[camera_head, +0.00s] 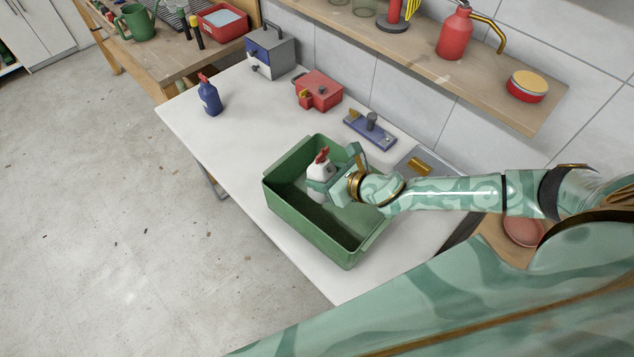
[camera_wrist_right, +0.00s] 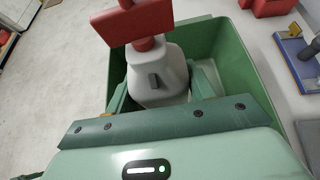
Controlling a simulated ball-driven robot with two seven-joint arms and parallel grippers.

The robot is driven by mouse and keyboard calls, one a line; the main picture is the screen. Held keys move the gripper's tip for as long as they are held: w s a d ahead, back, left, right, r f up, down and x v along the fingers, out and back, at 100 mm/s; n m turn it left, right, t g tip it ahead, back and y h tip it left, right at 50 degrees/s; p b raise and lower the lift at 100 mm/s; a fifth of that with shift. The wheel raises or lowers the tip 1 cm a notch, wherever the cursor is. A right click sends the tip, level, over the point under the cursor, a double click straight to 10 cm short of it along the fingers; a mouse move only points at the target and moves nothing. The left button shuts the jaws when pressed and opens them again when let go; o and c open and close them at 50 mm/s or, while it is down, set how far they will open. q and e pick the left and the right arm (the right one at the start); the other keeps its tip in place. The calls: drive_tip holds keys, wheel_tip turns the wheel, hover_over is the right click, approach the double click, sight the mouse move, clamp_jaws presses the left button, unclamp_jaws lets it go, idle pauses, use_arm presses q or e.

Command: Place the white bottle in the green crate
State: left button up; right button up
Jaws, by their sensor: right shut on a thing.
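The white bottle (camera_head: 318,180) with a red spray top is held over the green crate (camera_head: 305,227), within its rim outline in the head view. My right gripper (camera_head: 320,184) is shut on it, the fingers on either side of its body. In the right wrist view the bottle (camera_wrist_right: 157,72) stands between the fingers, with the crate wall (camera_wrist_right: 235,62) behind it. The gripper hides its lower part, so I cannot tell whether it touches the crate floor. My left gripper is not in view.
A blue bottle (camera_head: 209,97), a red box (camera_head: 319,91) and a blue-grey tool (camera_head: 370,131) stand on the white table (camera_head: 180,116) beyond the crate. A wall shelf (camera_head: 427,68) runs behind. The table is bare left of the crate.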

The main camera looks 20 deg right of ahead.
drive_tip(key=w+f+b, duration=0.1)
drive_tip(key=w+f, duration=0.1)
drive_tip(key=w+f+b, duration=0.1)
drive_tip(key=w+f, duration=0.1)
drive_tip(key=f, duration=0.1)
wheel_tip(320, 180, down, 4)
drive_tip(key=shift+w+r+b, duration=0.1)
drive_tip(key=shift+r+b, duration=0.05)
drive_tip(key=shift+b, duration=1.05)
drive_tip(key=shift+r, duration=0.15)
drive_tip(key=o, duration=1)
drive_tip(key=shift+o, duration=0.2)
drive_tip(key=p+v, duration=0.2)
drive_tip(key=v, duration=1)
